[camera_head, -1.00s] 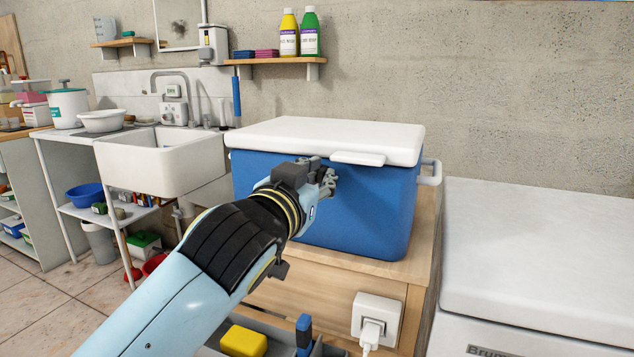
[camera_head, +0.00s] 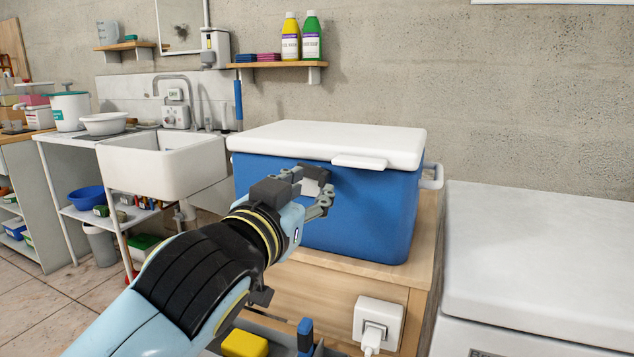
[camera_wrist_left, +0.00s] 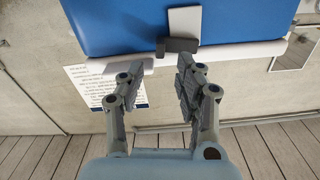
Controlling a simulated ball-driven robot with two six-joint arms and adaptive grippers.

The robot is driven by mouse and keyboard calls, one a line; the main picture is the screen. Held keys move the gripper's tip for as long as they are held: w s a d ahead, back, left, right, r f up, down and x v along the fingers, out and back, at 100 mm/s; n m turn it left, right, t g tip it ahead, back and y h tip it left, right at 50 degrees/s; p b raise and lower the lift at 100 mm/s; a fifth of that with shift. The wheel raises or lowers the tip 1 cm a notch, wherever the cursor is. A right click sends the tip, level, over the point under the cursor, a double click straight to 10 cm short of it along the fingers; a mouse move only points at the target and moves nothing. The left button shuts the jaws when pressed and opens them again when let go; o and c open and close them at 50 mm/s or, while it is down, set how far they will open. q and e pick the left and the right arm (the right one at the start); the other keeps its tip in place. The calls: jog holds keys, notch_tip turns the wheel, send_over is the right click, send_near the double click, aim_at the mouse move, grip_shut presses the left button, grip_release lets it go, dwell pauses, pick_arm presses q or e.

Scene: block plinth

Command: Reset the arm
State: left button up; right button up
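My left arm comes in from the lower left of the head view. Its gripper (camera_head: 318,186) is in front of the blue cooler box (camera_head: 375,215), below the closed white lid (camera_head: 330,140). In the left wrist view the two fingers (camera_wrist_left: 157,82) stand apart with nothing between them, so the gripper is open. I cannot tell the exact gap to the cooler. My right gripper is not in view.
The cooler stands on a wooden cabinet (camera_head: 330,285) with a white socket (camera_head: 378,322). A white chest (camera_head: 540,250) stands at the right and a sink (camera_head: 165,165) at the left. A yellow block (camera_head: 244,344) lies below the arm.

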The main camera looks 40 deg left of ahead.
pick_arm(q)
jog(key=v, duration=0.3)
dwell(0.5)
